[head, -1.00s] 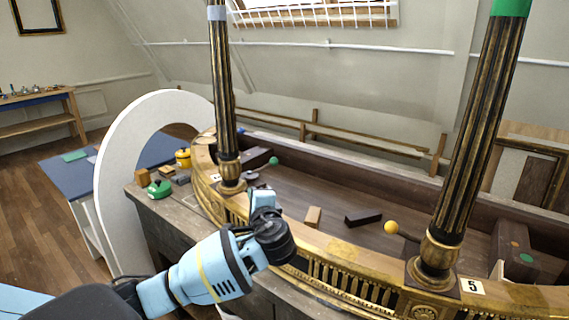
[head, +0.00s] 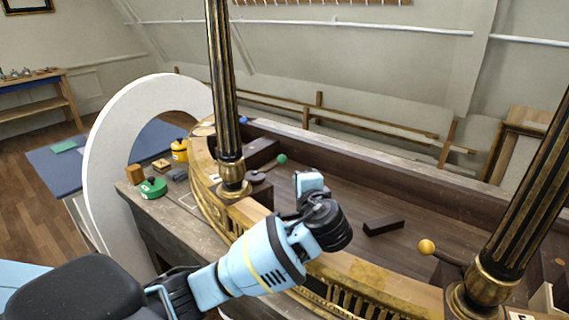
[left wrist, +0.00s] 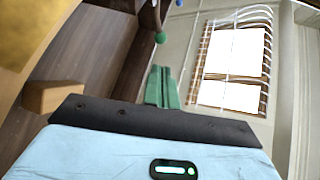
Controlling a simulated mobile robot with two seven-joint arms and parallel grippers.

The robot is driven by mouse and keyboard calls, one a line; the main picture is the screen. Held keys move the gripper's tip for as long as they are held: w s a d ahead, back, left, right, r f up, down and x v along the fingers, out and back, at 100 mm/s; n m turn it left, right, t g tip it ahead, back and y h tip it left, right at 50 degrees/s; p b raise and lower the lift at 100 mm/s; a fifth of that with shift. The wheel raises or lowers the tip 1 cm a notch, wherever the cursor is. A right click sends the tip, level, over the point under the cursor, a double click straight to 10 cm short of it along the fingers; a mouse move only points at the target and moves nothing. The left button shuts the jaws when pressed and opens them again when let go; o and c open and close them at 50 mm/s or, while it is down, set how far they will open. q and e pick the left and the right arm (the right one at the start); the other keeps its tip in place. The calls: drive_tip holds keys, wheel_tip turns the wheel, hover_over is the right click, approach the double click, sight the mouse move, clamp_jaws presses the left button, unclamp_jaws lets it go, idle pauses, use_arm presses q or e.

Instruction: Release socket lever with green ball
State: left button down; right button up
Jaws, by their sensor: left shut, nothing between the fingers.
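The lever's green ball (head: 282,158) sits at the end of a short stem inside the curved gilt console, just right of the left column's foot. The green ball also shows in the left wrist view (left wrist: 160,38), beyond the fingers. The stem runs back toward a dark round base (head: 256,176). My left gripper (left wrist: 162,88) has its green fingers together and empty, apart from the ball. In the head view its light-blue body is over the console's inner floor, right of and nearer than the ball; its fingertips are hidden there. My right gripper is not in view.
Fluted columns (head: 222,90) rise from the gilt rim on both sides. A yellow ball lever (head: 426,247) is at the right. A dark block (head: 384,225) lies on the inner floor, and a wooden block (left wrist: 52,96) shows in the left wrist view. A white arch (head: 100,170) stands left.

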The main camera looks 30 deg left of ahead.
use_arm(q)
approach(283, 161)
drive_tip(key=x, duration=0.5)
drive_tip(key=shift+a, duration=0.1)
drive_tip(key=shift+x, duration=0.8)
drive_tip(key=shift+w, duration=0.15)
